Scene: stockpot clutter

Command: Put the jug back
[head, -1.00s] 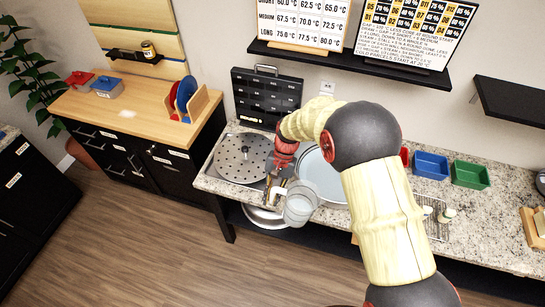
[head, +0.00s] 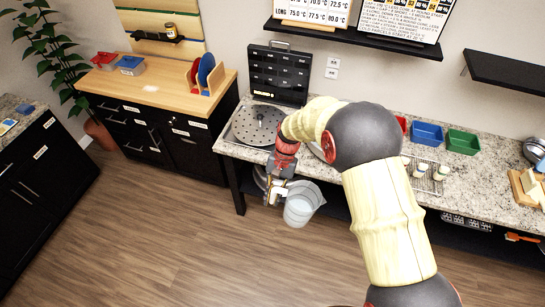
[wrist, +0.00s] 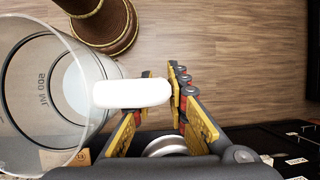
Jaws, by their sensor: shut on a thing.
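The jug (head: 302,206) is a clear, pale measuring jug with a white handle. My gripper (head: 277,191) is shut on the handle and holds the jug in the air, in front of the stone counter (head: 480,197) and over the floor. In the wrist view the jug (wrist: 45,95) fills the left side, with "500 ML" on its wall. It looks empty there. The white handle (wrist: 130,93) reaches between the yellow-padded fingers of my gripper (wrist: 161,85). My arm hides part of the counter behind.
A perforated metal disc (head: 258,126) lies at the counter's left end, before a black labelled case (head: 279,76). Blue (head: 427,133) and green (head: 463,142) bins stand along the back. A wooden-topped cabinet (head: 150,98) stands left. The floor in front is clear.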

